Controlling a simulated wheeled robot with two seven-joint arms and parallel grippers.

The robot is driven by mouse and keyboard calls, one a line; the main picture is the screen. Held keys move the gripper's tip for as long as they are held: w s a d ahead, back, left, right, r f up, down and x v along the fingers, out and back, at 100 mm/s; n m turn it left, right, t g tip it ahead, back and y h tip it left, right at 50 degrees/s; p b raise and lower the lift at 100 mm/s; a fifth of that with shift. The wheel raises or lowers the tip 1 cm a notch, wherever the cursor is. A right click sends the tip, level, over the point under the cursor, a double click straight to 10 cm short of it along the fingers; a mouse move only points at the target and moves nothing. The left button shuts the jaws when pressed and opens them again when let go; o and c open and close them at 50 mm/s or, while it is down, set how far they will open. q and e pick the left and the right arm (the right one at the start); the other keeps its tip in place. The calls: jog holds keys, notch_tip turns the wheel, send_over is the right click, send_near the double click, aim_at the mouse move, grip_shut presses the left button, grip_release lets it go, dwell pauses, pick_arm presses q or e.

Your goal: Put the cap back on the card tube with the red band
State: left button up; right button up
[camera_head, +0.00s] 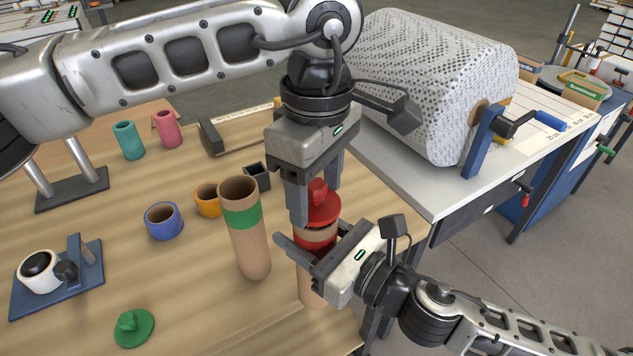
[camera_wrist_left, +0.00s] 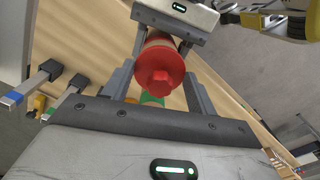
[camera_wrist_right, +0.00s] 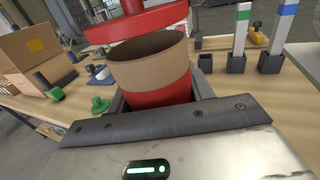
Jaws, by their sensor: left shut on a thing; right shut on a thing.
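The card tube with the red band (camera_head: 312,288) stands upright near the table's front edge. My right gripper (camera_head: 312,252) is shut on it around the red band (camera_wrist_right: 160,92). The red cap (camera_head: 322,210) has a knob on top, and my left gripper (camera_head: 315,192) is shut on it. The cap also shows in the left wrist view (camera_wrist_left: 160,65). In the right wrist view the cap (camera_wrist_right: 135,24) hangs above the tube's open mouth (camera_wrist_right: 150,48), shifted toward the left. Part of the dark opening shows below it. I cannot tell whether the cap touches the far rim.
An open tube with a green band (camera_head: 250,235) stands just left of the red-banded one. A green cap (camera_head: 134,327) lies at the front left. Blue (camera_head: 164,222) and orange (camera_head: 208,198) rings stand behind. A large perforated roll (camera_head: 430,85) is on the bench at right.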

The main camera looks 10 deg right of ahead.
pick_arm(q)
jog(key=shift+f, duration=0.65)
jog(key=o, duration=1)
notch_tip(320, 180, up, 12)
dwell(0.5)
